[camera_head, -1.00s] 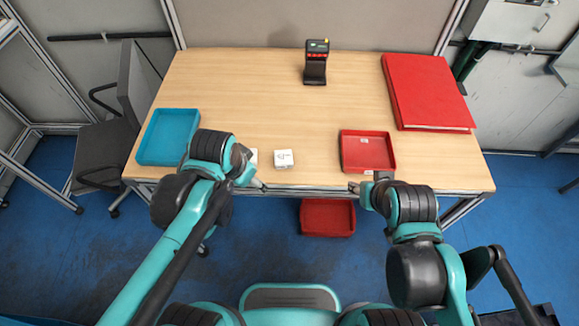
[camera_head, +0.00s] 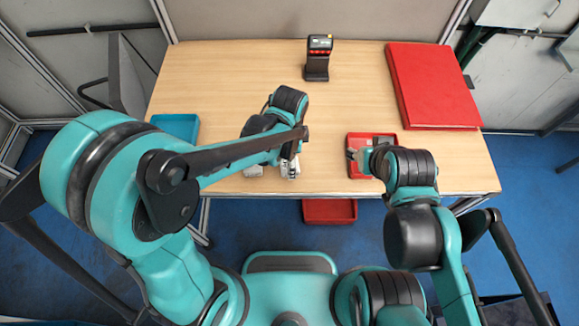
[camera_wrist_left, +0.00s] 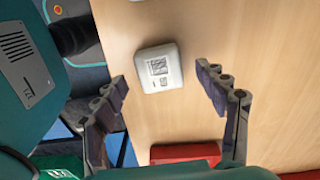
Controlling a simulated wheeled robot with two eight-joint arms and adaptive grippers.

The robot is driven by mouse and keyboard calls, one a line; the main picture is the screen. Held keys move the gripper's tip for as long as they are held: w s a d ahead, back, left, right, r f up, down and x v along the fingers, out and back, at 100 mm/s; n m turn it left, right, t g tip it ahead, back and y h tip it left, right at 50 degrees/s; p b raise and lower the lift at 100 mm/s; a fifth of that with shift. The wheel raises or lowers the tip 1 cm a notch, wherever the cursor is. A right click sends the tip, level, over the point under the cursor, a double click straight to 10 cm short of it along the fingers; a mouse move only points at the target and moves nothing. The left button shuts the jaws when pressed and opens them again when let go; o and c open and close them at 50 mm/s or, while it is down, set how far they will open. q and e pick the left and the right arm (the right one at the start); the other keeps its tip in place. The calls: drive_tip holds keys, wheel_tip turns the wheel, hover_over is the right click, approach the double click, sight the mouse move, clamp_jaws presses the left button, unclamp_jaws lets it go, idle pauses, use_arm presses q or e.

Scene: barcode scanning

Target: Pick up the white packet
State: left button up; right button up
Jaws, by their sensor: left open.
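The white packet (camera_wrist_left: 159,67) is a small rounded block with a printed square code on its upper face. It lies on the wooden table (camera_head: 225,80). In the left wrist view my left gripper (camera_wrist_left: 160,80) is open, with a finger on either side of the packet and gaps between. In the head view the left wrist covers most of that spot; a white piece (camera_head: 289,168) shows just below it. A second white item (camera_head: 253,171) is partly hidden to its left. My right gripper (camera_head: 353,154) is over the front left of the red tray; its jaws are too small to judge.
The red tray (camera_head: 352,168) is at the table's front right, and a blue tray (camera_head: 178,122) at the left. A black scanner (camera_head: 317,62) stands at the back. A large red binder (camera_head: 432,85) lies at the back right. A red bin (camera_head: 330,211) sits below the front edge.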

use_arm(q)
drive_tip(key=shift+f, duration=0.9)
drive_tip(key=c, duration=1.4)
drive_tip(key=shift+o, duration=0.2)
drive_tip(key=shift+r, duration=0.1)
